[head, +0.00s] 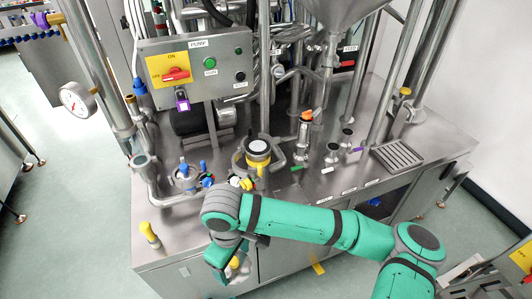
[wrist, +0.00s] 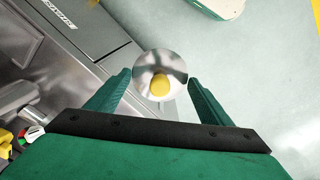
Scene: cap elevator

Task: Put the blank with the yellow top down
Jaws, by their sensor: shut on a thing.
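The blank with the yellow top (wrist: 160,84) shows in the wrist view as a shiny round metal disc with a yellow knob, between the fingertips of my gripper (wrist: 160,80). My gripper is shut on it. The blank's lower part is hidden. In the wrist view, pale floor and the steel cabinet lie beyond it.
A steel bench (head: 290,205) carries pipes and fittings. Another yellow-topped piece (head: 149,233) stands at its front left corner. A round fitting with a yellow band (head: 257,152) sits mid-bench. A drain grate (head: 397,155) lies at right. The pump control box (head: 195,70) stands behind.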

